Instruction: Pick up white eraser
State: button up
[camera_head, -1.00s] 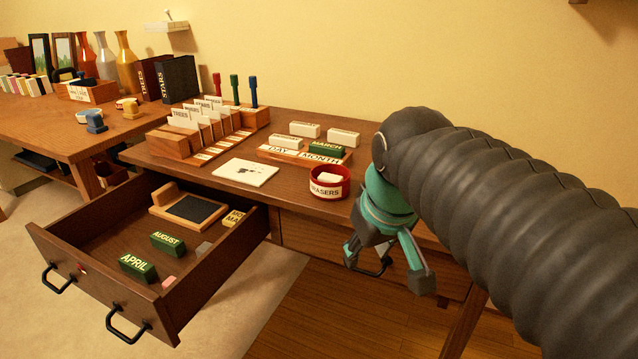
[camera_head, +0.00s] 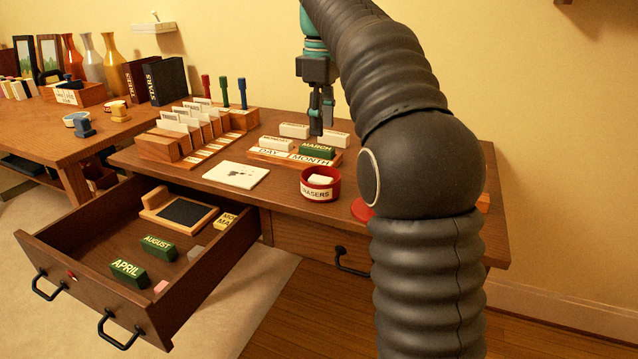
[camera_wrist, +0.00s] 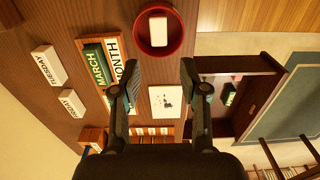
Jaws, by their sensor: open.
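A white eraser (camera_head: 320,180) lies in a round red bowl (camera_head: 308,188) labelled ERASERS on the desk top. In the wrist view the white eraser (camera_wrist: 158,31) sits inside the red bowl (camera_wrist: 146,48), near the top of the picture. My gripper (camera_head: 322,122) points down above the desk, over the blocks behind the bowl. In the wrist view my gripper (camera_wrist: 158,75) is open and empty, its fingers wide apart, with the bowl beyond the fingertips. The gripper does not touch the eraser or the bowl.
The day and month holder (camera_head: 270,158) with a green MARCH block (camera_head: 317,150) stands behind the bowl. A white card (camera_head: 236,175) lies left. The open drawer (camera_head: 190,290) juts out with APRIL and AUGUST blocks. A card rack (camera_head: 165,148) stands at the left.

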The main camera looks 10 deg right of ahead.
aim_at(321, 178)
jog(key=f+b, duration=0.1)
jog(key=f, duration=0.6)
jog(key=f+b, duration=0.2)
jog(key=f, duration=0.4)
jog(key=shift+w+f+b, duration=0.2)
jog(key=shift+f+b, duration=0.1)
jog(key=shift+f, duration=0.05)
grip_shut()
